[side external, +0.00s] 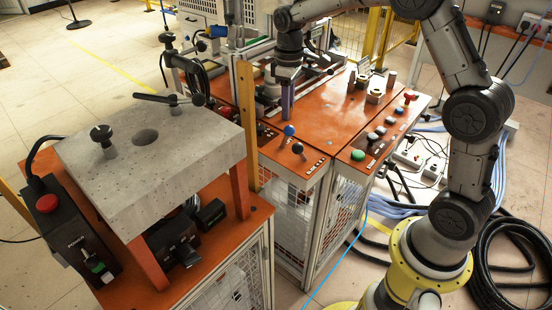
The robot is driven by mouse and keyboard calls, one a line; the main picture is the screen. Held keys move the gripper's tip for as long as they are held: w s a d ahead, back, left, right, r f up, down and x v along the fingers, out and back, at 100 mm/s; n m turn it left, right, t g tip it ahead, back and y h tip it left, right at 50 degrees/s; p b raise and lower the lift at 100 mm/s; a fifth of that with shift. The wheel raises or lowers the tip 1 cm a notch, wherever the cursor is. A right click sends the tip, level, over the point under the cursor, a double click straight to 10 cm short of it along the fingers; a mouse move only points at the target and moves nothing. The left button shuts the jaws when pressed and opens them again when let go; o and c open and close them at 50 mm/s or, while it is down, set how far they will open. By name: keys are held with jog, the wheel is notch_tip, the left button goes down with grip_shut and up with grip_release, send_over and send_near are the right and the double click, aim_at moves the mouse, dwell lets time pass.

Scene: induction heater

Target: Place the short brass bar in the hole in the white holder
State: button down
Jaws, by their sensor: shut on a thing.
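My gripper (288,104) points down over the orange bench top, left of its middle. Its fingers look dark purple-blue and close together. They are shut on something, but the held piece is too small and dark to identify. I cannot tell which is the short brass bar.
Buttons, including a green one (357,154) and a red one (410,95), line the bench's right front edge. Blue (290,130) and black (298,147) knobs stand at the near edge. A grey slab table (150,170) is at left. Clear orange surface (325,113) lies between gripper and block.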

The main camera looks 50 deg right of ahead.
jog(key=shift+w+f, duration=0.1)
jog(key=shift+s+a+f, duration=0.1)
jog(key=shift+s+f, duration=0.05)
jog(key=shift+s, duration=0.1)
jog(key=s+d+r+m, duration=0.2)
jog(key=s+d+r, duration=0.1)
jog(key=s+d, duration=0.3)
jog(key=s+d+r+m, duration=0.2)
jog(key=s+d+r, duration=0.25)
jog(key=s, duration=0.35)
send_over(328, 112)
jog(key=f, duration=0.9)
jog(key=shift+s+a+f, duration=0.2)
jog(key=shift+s+a, duration=0.05)
jog(key=shift+s, duration=0.1)
jog(key=shift+w+d+f, duration=0.1)
jog(key=shift+w+f, duration=0.1)
jog(key=shift+f, duration=0.8)
jog(key=shift+w+d+f, duration=0.1)
jog(key=shift+w+f, duration=0.05)
jog(key=shift+f, duration=0.85)
jog(key=shift+f, duration=0.15)
jog(key=c, duration=0.7)
grip_release()
